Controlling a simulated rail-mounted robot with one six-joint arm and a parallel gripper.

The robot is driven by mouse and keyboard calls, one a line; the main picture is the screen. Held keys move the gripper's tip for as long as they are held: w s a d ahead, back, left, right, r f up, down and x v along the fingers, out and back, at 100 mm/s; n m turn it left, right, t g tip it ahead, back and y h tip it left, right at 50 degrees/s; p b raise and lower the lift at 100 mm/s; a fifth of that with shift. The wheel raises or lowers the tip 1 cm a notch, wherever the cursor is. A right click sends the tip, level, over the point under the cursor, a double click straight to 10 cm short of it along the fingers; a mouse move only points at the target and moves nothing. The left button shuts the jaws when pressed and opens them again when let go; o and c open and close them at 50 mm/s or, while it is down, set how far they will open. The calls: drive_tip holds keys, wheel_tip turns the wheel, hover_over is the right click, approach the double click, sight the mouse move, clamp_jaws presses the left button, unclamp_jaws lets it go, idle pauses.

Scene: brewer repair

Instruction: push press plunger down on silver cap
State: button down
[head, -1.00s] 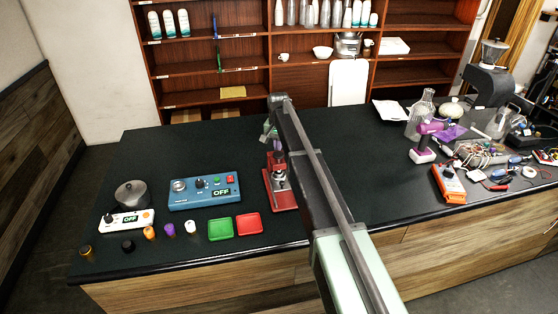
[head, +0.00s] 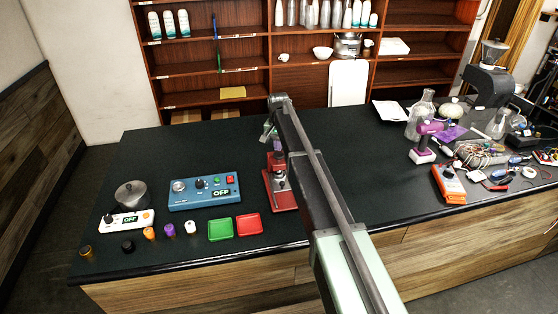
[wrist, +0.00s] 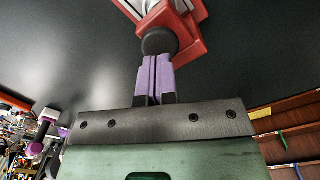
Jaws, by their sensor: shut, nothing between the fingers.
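The red press (head: 284,199) stands on the dark counter, with a silver part (head: 280,182) low in its middle. In the wrist view the press's red body (wrist: 192,38) is at the top, with a round black knob (wrist: 158,40) at its near end. My gripper's purple fingers (wrist: 155,61) are shut together with nothing between them. Their tips meet the knob's edge in the picture; whether they touch it is unclear. In the head view my gripper (head: 277,146) is over the top of the press. The silver cap cannot be made out clearly.
Left of the press are red (head: 249,224) and green (head: 220,229) trays, a blue control box (head: 204,191) and several small knobs. Tools, wires and an orange meter (head: 450,183) crowd the right. The counter behind the press is clear. Shelves stand behind.

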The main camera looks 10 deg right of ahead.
sight(279, 154)
drive_tip(key=shift+f, duration=0.1)
idle(0.4)
drive_tip(key=shift+f+b, duration=1.1)
drive_tip(key=shift+b, duration=0.1)
drive_tip(key=shift+f+b, duration=0.6)
wheel_tip(279, 154, up, 5)
drive_tip(key=p, duration=0.5)
drive_tip(key=shift+r, duration=0.2)
drive_tip(key=shift+r+p, duration=0.1)
drive_tip(key=shift+p, duration=0.2)
wheel_tip(279, 154, up, 6)
drive_tip(key=p, duration=0.5)
drive_tip(key=shift+p, duration=0.4)
